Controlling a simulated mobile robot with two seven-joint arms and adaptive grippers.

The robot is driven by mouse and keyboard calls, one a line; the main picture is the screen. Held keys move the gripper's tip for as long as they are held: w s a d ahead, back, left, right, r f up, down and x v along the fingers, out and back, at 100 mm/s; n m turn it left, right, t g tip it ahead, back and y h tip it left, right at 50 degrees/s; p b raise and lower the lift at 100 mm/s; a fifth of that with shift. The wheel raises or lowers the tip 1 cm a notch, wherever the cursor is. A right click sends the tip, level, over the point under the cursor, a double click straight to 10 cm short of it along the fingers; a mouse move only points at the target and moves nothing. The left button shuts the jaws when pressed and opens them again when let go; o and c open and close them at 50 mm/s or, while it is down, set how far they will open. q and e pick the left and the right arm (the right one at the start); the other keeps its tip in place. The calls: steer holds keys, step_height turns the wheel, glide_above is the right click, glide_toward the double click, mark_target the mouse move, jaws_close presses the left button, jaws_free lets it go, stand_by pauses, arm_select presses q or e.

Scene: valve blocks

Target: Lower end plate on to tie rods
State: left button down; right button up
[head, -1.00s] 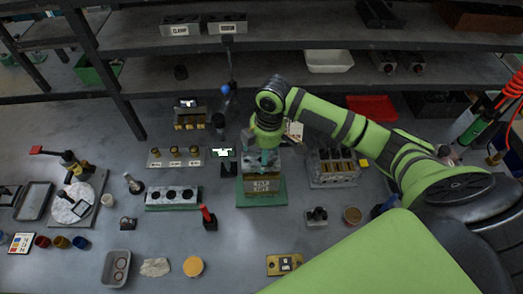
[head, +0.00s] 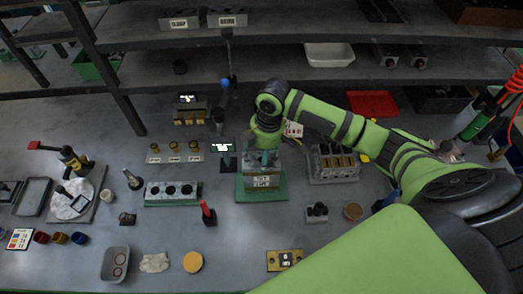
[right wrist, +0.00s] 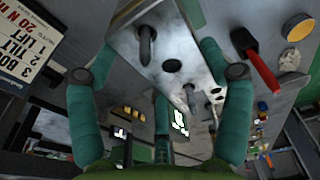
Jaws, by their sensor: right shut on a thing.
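My right gripper (head: 263,158) is above the valve block stack (head: 264,183), which stands on a green base (head: 246,194). A dark tie rod (right wrist: 147,46) stands up at one hole of the plate. A second dark hole (right wrist: 172,66) shows no rod standing out of it. The gripper hides most of the plate in the head view, and I cannot tell the gap beneath it. My left gripper is not in view.
A grey block with bores (head: 334,163) stands close right of the stack. A small display (head: 222,150) and a red-handled tool (head: 207,213) are to its left. A brass plate (head: 285,260) lies in front. Bare bench lies between the stack and that plate.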

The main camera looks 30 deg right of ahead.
steer(key=o, duration=1.3)
steer(key=r, duration=0.8)
steer(key=d+r, duration=0.1)
steer(key=r, duration=0.3)
steer(key=shift+s+d, duration=0.1)
steer(key=shift+s, duration=0.25)
steer(key=shift+f, duration=0.1)
